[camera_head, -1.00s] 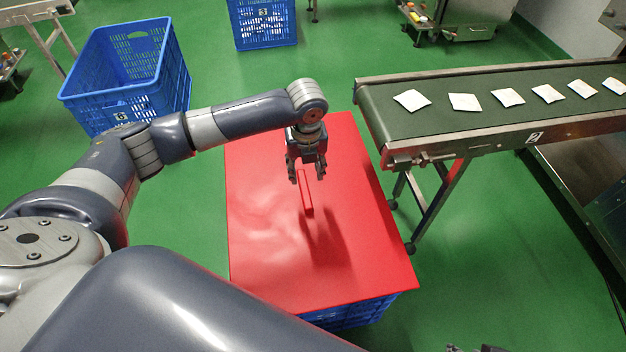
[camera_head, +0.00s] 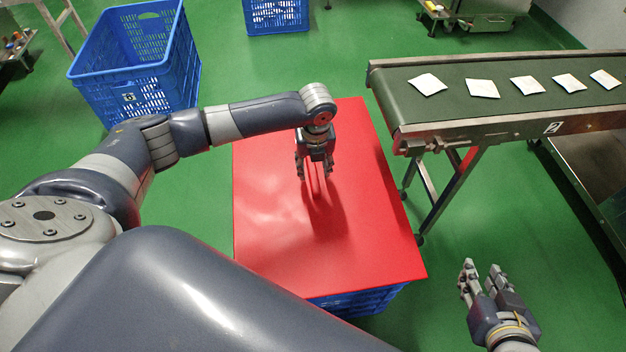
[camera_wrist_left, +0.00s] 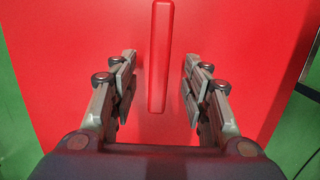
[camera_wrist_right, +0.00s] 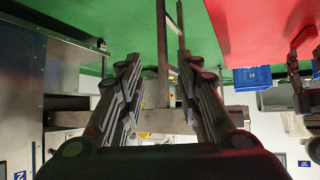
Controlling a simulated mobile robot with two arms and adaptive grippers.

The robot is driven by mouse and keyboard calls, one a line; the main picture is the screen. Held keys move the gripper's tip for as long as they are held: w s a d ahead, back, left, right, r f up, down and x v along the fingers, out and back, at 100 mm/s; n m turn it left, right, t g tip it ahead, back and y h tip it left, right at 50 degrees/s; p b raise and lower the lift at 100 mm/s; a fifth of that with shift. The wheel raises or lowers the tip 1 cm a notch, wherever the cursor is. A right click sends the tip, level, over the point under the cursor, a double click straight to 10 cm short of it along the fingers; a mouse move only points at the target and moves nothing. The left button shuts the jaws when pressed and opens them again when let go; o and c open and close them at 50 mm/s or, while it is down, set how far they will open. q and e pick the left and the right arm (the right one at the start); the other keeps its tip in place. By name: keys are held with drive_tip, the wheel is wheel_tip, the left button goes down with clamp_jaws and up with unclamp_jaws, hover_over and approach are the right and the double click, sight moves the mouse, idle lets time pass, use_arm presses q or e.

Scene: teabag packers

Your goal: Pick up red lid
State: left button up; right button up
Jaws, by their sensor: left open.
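The red lid (camera_head: 275,235) lies flat on a blue crate (camera_head: 362,301) in the middle of the head view. A raised red handle bar stands on the lid and shows clearly in the left wrist view (camera_wrist_left: 160,60). My left gripper (camera_head: 315,178) is over the lid with its fingers open on either side of the handle, seen as apart from it in the left wrist view (camera_wrist_left: 158,85). My right gripper (camera_head: 482,272) is off the lid's right side, over the green floor, with its fingers apart and empty in the right wrist view (camera_wrist_right: 155,75).
A conveyor (camera_head: 450,108) with several white packets stands right of the lid, its legs close to the lid's edge. A blue crate (camera_head: 135,75) stands at the back left and another (camera_head: 277,14) at the back.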

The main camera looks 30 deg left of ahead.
sight(313, 172)
use_arm(q)
drive_tip(key=f, duration=0.1)
drive_tip(key=f+b, duration=0.1)
drive_tip(key=f, duration=0.1)
drive_tip(key=shift+w+a+f, duration=0.2)
drive_tip(key=shift+f, duration=0.1)
use_arm(e)
drive_tip(key=w+a+r+t+y, duration=0.1)
drive_tip(key=w+a+r+t, duration=0.1)
drive_tip(key=w+r+t, duration=0.2)
wheel_tip(313, 172, up, 3)
drive_tip(key=shift+w+f, duration=0.1)
drive_tip(key=shift+w, duration=0.25)
drive_tip(key=shift+a, duration=0.1)
use_arm(q)
clamp_jaws()
